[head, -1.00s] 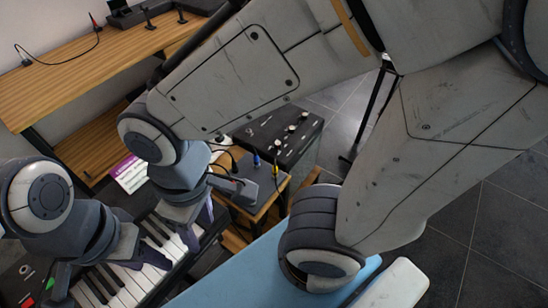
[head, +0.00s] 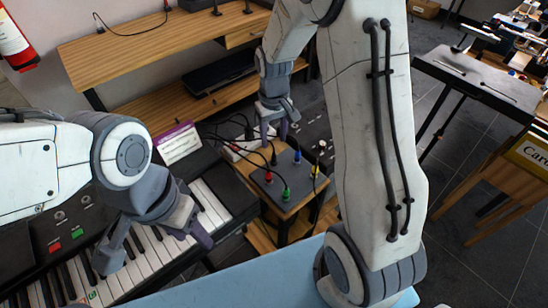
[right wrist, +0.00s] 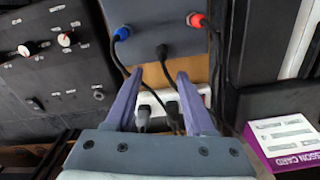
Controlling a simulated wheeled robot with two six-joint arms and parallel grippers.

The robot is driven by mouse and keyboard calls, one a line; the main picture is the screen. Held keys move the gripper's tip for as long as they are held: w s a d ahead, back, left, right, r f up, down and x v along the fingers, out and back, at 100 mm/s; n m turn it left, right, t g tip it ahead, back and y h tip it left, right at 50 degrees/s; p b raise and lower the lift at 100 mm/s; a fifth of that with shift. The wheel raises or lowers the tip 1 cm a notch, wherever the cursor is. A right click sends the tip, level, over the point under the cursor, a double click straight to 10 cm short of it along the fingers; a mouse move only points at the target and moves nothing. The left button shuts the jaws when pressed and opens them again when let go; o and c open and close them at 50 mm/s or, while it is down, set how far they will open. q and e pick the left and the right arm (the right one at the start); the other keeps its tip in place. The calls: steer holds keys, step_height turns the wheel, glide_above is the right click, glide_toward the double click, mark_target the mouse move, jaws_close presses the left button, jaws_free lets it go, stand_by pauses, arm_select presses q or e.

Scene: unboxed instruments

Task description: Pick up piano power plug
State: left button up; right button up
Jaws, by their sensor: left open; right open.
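A white power strip (head: 248,143) lies behind the grey pedal box, partly hidden. In the right wrist view the strip (right wrist: 197,101) holds a grey plug (right wrist: 143,114) and a black plug (right wrist: 173,108); I cannot tell which is the piano's. My right gripper (head: 274,130) is open above the strip. In the right wrist view its fingers (right wrist: 157,88) stand apart on both sides of the plugs, holding nothing. My left gripper (head: 155,248) is open and empty over the keys of the piano (head: 205,203).
A grey box (head: 287,178) with coloured cable plugs sits on a small wooden stand beside the strip. A black knobbed amplifier (right wrist: 50,70) is close by. A purple lesson card box (right wrist: 290,138) lies on the other side. Loose black cables cross the strip.

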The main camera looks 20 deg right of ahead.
mark_target(274, 154)
steer(key=f, duration=0.4)
steer(key=s+f, duration=0.1)
steer(key=f, duration=0.1)
steer(key=shift+a+f, duration=0.1)
steer(key=shift+f, duration=0.1)
jaws_close()
